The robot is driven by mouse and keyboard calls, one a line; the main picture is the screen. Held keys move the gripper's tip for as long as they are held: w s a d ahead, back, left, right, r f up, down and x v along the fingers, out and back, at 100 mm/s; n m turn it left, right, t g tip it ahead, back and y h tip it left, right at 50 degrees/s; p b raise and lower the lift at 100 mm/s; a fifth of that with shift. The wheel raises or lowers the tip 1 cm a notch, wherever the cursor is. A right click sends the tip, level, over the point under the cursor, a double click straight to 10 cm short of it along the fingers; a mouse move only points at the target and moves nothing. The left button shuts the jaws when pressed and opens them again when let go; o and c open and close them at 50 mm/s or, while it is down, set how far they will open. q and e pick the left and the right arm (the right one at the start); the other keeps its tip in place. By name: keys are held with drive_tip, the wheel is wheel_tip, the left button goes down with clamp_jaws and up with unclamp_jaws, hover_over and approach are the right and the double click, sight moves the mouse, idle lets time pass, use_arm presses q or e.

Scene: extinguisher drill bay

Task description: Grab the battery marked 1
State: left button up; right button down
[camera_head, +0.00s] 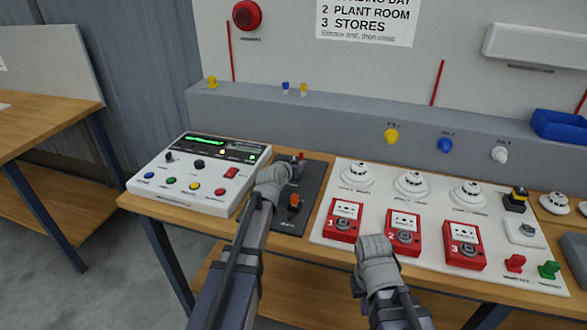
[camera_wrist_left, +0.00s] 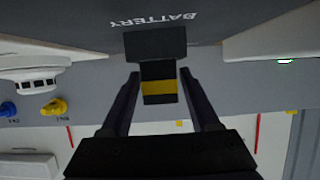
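A black block with a yellow band (camera_wrist_left: 158,90) shows in the left wrist view, in front of a dark panel (camera_wrist_left: 235,18) lettered BATTERY, which appears upside down. I see no number on the block. My left gripper (camera_wrist_left: 159,74) is open, one finger on each side of the block, with a gap visible on both sides. In the head view my left gripper (camera_head: 283,170) is over the dark panel (camera_head: 313,183) and hides the block. My right gripper (camera_head: 374,245) is in front of the red call points; its fingers cannot be made out.
A control console (camera_head: 200,175) stands left of the panel. Red call points numbered 1 (camera_head: 343,219), 2 (camera_head: 404,231) and 3 (camera_head: 464,244) sit on a white board to the right, below white detectors (camera_head: 411,184). An orange-topped knob (camera_head: 294,202) stands on the dark panel.

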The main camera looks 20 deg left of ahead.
sight(294, 159)
use_arm(q)
clamp_jaws()
idle(0.3)
idle(0.4)
wheel_tip(294, 159, up, 10)
drive_tip(key=p, duration=1)
